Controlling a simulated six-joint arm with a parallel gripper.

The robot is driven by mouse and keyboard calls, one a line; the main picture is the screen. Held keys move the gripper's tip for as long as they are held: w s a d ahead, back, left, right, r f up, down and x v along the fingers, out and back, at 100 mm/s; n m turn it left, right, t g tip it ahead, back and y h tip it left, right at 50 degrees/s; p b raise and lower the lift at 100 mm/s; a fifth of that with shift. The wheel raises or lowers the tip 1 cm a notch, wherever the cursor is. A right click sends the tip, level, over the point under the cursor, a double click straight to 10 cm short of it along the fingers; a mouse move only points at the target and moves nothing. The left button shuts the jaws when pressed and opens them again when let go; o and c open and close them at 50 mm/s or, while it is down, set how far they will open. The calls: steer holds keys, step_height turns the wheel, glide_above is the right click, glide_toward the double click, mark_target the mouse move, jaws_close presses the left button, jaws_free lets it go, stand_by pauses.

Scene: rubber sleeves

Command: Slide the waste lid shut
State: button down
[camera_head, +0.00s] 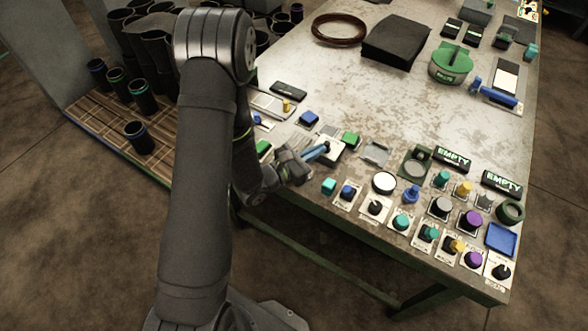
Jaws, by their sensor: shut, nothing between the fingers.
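A round green container (450,66) with a handle-like bar on top and a small label on its front stands at the back right of the table. A dark green square fitting (414,164) with a round grey part lies nearer, among the controls. My gripper (303,166) is shut and empty, low over the table's near left edge, beside a blue handle (317,152) on a pale plate. I cannot tell if they touch. It is far from the green container.
Knobs and buttons crowd the near edge, with a blue tray (501,239) at the right corner. A black block (396,42) and a brown ring (339,29) lie at the back. Black sleeves (139,137) stand on a pallet at left. The table's middle is clear.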

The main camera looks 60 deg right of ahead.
steer(key=v, duration=1.4)
steer(key=shift+s+d, duration=0.1)
steer(key=x, duration=1.4)
steer(key=v, duration=1.4)
stand_by(0.5)
